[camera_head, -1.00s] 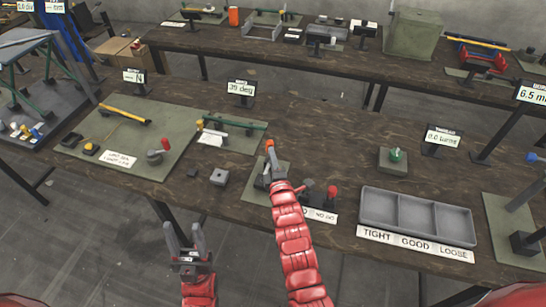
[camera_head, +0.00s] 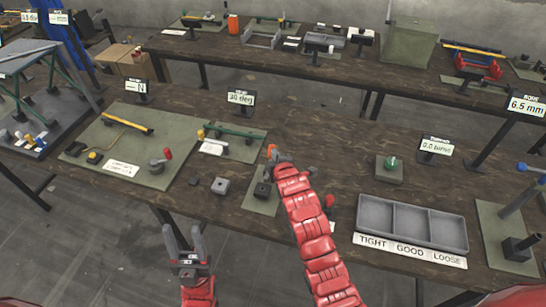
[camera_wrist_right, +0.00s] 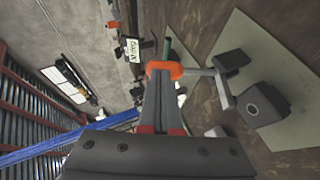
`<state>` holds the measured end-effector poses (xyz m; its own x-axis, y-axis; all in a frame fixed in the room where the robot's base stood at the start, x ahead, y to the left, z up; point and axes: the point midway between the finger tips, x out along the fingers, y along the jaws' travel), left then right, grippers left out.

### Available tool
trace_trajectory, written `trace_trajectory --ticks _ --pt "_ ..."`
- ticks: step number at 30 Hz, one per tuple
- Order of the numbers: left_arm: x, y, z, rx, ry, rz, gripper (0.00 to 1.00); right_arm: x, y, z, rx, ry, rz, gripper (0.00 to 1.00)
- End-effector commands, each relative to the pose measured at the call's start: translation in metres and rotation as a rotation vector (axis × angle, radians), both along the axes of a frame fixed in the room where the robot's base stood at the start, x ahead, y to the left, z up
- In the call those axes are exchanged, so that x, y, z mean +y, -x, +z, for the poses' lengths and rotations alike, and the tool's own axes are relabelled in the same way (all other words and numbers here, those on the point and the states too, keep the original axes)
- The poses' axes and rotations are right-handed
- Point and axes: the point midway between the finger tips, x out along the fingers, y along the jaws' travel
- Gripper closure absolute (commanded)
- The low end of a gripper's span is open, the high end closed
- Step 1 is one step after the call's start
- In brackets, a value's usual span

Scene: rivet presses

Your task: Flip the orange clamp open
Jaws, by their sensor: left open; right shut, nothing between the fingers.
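The orange clamp's grip (camera_head: 272,150) shows at the far end of my right arm in the head view. In the right wrist view the orange grip (camera_wrist_right: 163,70) lies across the tips of my right gripper (camera_wrist_right: 162,82). A grey metal lever (camera_wrist_right: 215,76) runs from it toward dark blocks on a green mat. The right fingers are shut with nothing between them, at or just touching the orange grip; exact contact is unclear. In the head view my right arm hides most of the clamp's base. My left gripper (camera_head: 186,243) is open and empty, in front of the table edge.
A dark block (camera_head: 262,190) sits on the small green mat (camera_head: 258,206) beside my right arm. A grey three-part tray (camera_head: 410,225) stands to the right. An angle display (camera_head: 241,97) stands behind. A green-topped block (camera_head: 390,165) is right of the arm.

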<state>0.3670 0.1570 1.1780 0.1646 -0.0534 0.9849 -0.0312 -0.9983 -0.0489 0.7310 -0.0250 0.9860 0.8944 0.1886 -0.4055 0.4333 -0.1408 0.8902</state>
Motion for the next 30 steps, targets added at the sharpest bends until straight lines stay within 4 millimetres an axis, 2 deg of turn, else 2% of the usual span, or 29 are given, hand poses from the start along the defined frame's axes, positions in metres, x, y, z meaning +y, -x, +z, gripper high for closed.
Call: trace_trajectory --ticks 5,14,21,30 --pt "0.000 0.000 -0.013 0.000 0.000 0.000 0.50 -0.006 -0.018 -0.002 0.153 -0.053 -0.002 1.00" --pt "0.000 0.000 -0.060 0.000 0.000 0.000 0.50 -0.015 -0.042 -0.017 0.418 -0.141 -0.002 1.00" --pt "0.000 0.000 -0.091 0.000 0.000 0.000 0.50 -0.017 -0.054 -0.024 0.577 -0.192 0.001 1.00" --pt "0.000 0.000 -0.116 0.000 0.000 0.000 0.50 -0.021 -0.062 -0.031 0.701 -0.228 0.000 1.00"
